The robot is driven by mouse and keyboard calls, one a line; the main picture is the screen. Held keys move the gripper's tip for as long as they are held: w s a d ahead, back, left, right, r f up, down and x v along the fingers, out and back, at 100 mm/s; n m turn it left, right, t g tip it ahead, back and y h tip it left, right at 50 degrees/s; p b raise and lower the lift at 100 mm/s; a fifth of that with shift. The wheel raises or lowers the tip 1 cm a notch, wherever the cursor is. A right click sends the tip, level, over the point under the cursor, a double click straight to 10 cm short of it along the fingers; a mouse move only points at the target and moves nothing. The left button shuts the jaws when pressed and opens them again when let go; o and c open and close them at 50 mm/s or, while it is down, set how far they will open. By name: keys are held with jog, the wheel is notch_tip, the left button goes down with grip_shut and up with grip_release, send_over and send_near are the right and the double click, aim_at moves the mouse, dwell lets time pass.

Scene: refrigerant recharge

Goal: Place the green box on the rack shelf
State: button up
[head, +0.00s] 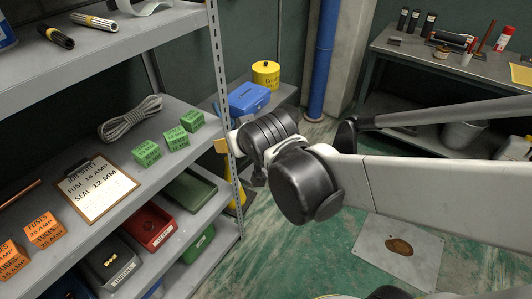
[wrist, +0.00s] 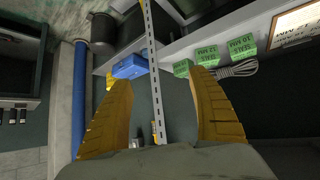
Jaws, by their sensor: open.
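Three green boxes stand on the middle rack shelf (head: 118,178): a front one (head: 147,153), a middle one (head: 177,138) and a rear one (head: 191,121) near the rack post. In the wrist view they show at upper right, the nearest to the post (wrist: 183,68), then one labelled 12 MM (wrist: 208,56) and one labelled 10 MM (wrist: 243,45). My gripper (wrist: 161,77) is open, with nothing between its yellow fingers. In the head view a finger (head: 221,146) shows by the rack post, right of the boxes; the rest of the gripper is mostly hidden by my arm.
The perforated rack post (head: 220,70) stands close by my gripper. A clipboard (head: 97,190), a coiled rope (head: 130,117) and orange fuse boxes (head: 44,229) share the shelf. Bins (head: 150,227) fill the shelf below. A blue case (head: 248,98) lies behind the post.

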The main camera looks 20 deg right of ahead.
jog(key=s+d+g, duration=0.1)
jog(key=s+d, duration=0.1)
jog(key=s, duration=0.5)
jog(key=s+d+g, duration=0.2)
jog(key=s+d, duration=0.1)
jog(key=s, duration=0.5)
jog(key=shift+m, duration=0.3)
jog(key=shift+s+f, duration=0.1)
